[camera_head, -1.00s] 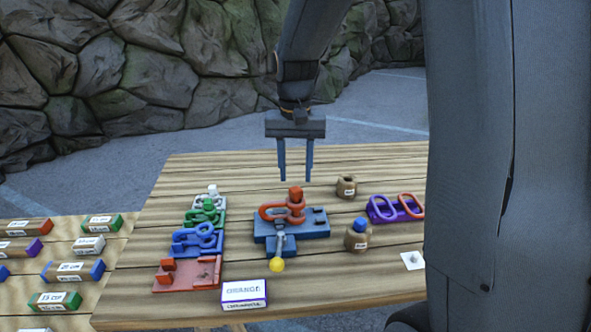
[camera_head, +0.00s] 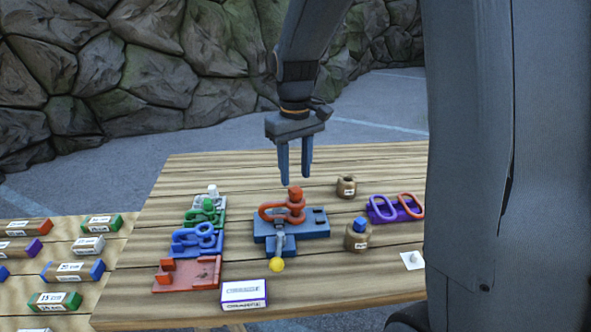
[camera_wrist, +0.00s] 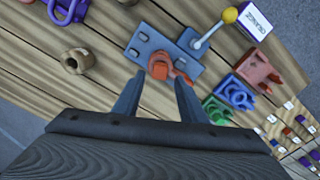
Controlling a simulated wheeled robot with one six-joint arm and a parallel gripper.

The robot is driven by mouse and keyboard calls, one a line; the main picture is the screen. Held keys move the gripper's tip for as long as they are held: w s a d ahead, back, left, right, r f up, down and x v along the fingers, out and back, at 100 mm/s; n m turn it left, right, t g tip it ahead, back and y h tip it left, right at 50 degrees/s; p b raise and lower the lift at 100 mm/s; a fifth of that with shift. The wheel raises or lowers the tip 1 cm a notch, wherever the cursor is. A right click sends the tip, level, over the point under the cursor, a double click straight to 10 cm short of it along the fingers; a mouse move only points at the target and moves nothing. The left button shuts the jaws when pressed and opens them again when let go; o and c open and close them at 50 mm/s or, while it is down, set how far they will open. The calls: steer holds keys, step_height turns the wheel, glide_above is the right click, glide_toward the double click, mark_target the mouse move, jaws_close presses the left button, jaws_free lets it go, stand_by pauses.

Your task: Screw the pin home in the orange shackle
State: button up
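The orange shackle (camera_head: 268,213) lies in a blue fixture (camera_head: 263,232) in the middle of the table. Its orange pin (camera_head: 295,194) stands upright with its head on top; how deep it sits cannot be told. In the wrist view the pin head (camera_wrist: 159,70) shows between my fingers. My gripper (camera_head: 295,180) points down, open and empty, just above the pin head, apart from it. In the wrist view the gripper fingers (camera_wrist: 158,90) stand on either side of the pin. A lever with a yellow ball (camera_head: 277,265) sticks out from the fixture's front.
Left of the fixture stand a red holder (camera_head: 187,274), a blue holder with a shackle (camera_head: 196,241) and a green one (camera_head: 205,213). Two brown pots (camera_head: 346,187) (camera_head: 356,238) and a purple rack (camera_head: 396,208) are on the right. A label box (camera_head: 244,293) is in front.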

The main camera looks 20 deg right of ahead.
mark_target(295, 189)
steer(key=shift+f, duration=0.15)
steer(key=shift+f+b, duration=0.9)
steer(key=shift+f, duration=1.35)
jaws_close()
